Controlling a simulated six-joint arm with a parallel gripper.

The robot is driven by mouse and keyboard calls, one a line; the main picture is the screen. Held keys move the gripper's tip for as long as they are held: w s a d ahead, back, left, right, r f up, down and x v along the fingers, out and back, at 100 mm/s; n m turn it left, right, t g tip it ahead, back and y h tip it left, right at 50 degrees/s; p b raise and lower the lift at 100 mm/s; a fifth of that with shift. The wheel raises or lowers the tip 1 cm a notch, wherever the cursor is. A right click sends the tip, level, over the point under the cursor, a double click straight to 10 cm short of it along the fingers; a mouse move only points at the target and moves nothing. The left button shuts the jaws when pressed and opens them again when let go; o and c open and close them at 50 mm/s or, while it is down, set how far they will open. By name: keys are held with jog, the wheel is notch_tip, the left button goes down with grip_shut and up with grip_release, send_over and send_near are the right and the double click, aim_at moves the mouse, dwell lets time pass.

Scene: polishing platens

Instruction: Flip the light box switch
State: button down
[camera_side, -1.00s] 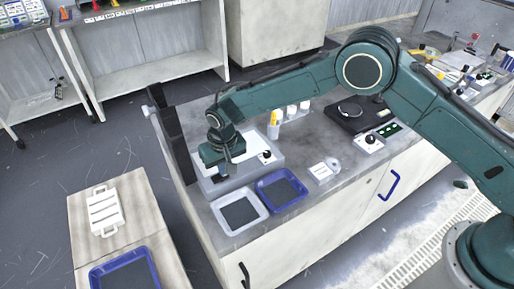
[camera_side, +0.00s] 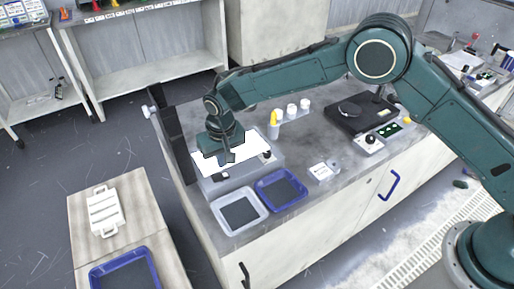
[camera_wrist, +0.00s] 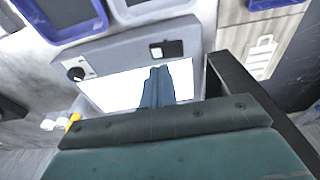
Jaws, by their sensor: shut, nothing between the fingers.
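The light box (camera_side: 274,162) sits at the left end of the bench, and its top panel (camera_side: 202,164) is bright, even white. The panel is also bright in the wrist view (camera_wrist: 115,92). The switch (camera_wrist: 166,49) is a small dark plate with a pale part, on the box's grey edge beside the panel. It shows small in the side view (camera_side: 219,178). My gripper (camera_side: 229,160) is shut and empty over the panel. In the wrist view its fingertips (camera_wrist: 159,70) point toward the switch but are apart from it.
A knob (camera_wrist: 76,73) sits on the same edge of the box. White (camera_side: 240,214) and blue (camera_side: 281,190) trays stand in front of it. A dark upright panel (camera_side: 176,135) borders the box's left side. Bottles (camera_side: 291,110) and a polishing unit (camera_side: 355,112) are to the right.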

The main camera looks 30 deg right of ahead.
aim_at(225, 175)
jog(key=shift+r, duration=1.7)
jog(key=s+d+r+t, duration=0.1)
jog(key=s+d+r, duration=0.5)
jog(key=d+r, duration=0.5)
jog(key=s+d+r+t, duration=0.1)
jog(key=s+d+r, duration=0.6)
jog(key=r, duration=0.6)
jog(key=s+d+t, duration=0.1)
jog(key=s+d, duration=0.4)
jog(key=s, duration=0.6)
jog(key=s+d, duration=0.6)
jog(key=s, duration=0.6)
jog(key=shift+t, duration=0.4)
